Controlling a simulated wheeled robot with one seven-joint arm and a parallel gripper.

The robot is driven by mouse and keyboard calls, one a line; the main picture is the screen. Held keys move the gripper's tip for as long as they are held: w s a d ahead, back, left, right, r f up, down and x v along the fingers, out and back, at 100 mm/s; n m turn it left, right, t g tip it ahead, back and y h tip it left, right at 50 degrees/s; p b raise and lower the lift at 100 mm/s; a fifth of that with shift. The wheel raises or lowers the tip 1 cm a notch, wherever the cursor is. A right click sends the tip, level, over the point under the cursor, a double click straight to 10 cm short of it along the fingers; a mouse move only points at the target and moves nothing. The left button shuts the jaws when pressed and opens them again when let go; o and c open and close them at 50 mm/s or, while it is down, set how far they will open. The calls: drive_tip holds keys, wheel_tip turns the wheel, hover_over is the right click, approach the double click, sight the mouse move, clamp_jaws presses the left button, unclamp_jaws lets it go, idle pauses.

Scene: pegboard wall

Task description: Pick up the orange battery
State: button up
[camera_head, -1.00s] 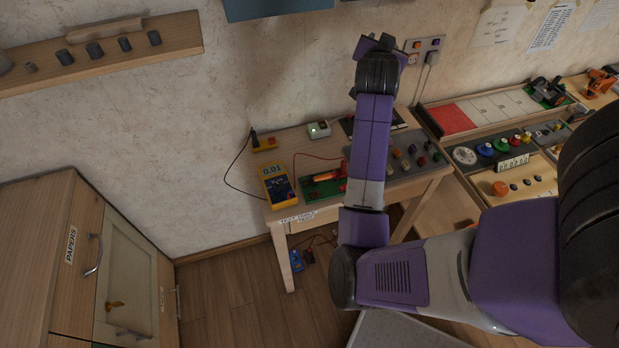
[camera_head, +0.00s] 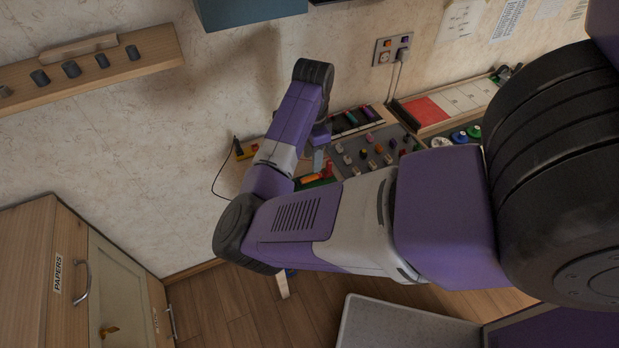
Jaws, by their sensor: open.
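The orange battery (camera_head: 313,178) lies on the green board (camera_head: 328,181) on the small wooden table, partly hidden behind my arm. My gripper (camera_head: 318,163) points down over the table, just above and behind the battery in the picture. It is open. Only a grey finger part shows clearly, and I cannot tell whether anything is between the fingers or whether they touch the battery.
A grey board with several coloured pieces (camera_head: 376,155) lies right of my gripper, with a dark tray (camera_head: 352,121) behind it. A yellow block with a black probe (camera_head: 243,151) is at the left. A wooden cabinet (camera_head: 68,240) stands at lower left.

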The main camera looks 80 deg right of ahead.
sight(311, 177)
drive_tip(key=f, duration=0.2)
drive_tip(key=a+f+p, duration=0.1)
drive_tip(key=f, duration=0.2)
drive_tip(key=shift+f, duration=0.55)
clamp_jaws()
